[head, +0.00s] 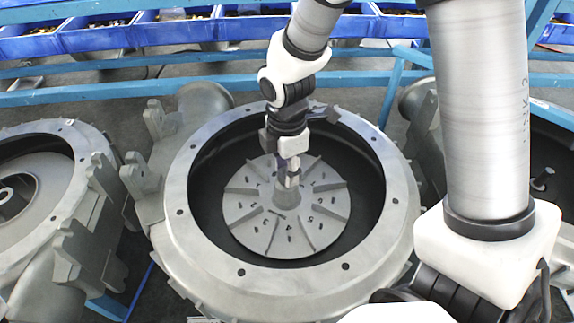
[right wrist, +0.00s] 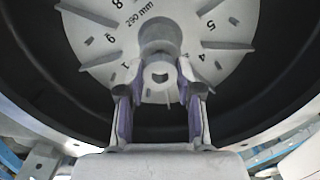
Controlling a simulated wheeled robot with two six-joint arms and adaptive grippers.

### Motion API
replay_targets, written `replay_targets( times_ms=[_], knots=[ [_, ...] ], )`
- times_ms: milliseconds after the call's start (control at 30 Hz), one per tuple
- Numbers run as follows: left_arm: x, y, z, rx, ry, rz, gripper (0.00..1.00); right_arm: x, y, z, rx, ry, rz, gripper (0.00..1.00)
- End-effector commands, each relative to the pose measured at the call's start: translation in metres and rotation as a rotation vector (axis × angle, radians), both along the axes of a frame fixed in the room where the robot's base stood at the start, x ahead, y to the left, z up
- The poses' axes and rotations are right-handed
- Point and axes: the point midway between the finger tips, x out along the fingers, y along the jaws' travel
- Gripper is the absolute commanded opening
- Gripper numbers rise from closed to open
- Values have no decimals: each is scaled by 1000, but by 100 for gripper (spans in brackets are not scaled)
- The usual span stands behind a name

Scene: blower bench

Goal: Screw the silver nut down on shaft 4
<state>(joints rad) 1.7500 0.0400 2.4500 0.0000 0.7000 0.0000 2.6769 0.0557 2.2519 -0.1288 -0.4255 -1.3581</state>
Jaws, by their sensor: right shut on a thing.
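A grey bladed fan wheel (head: 245,215) with printed numbers sits inside the round metal housing (head: 180,180) in the middle of the head view. Its raised central hub (head: 286,198) stands up; the hub also shows in the right wrist view (right wrist: 160,35). My right gripper (head: 289,172) points down over the hub. Its fingers are shut on a small silver piece, apparently the nut (right wrist: 159,84). The piece is at or just above the hub top; I cannot tell whether it touches the shaft, as the fingers cover it. My left gripper is not in view.
Another open housing (head: 60,140) stands at the left, and a further one is partly hidden behind my arm at the right. Blue bins (head: 100,38) with small parts line a blue rack at the back. The housing's rim surrounds my right gripper.

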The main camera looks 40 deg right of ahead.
Motion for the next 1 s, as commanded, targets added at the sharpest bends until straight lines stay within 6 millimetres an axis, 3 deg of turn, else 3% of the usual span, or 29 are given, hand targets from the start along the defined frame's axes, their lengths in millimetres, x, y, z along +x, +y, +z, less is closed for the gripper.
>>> replay_targets(
  times_ms=[1000],
  knots=[
    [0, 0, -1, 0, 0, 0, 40, 0, 0, -7, 0, 1, -7, 0]
  ],
)
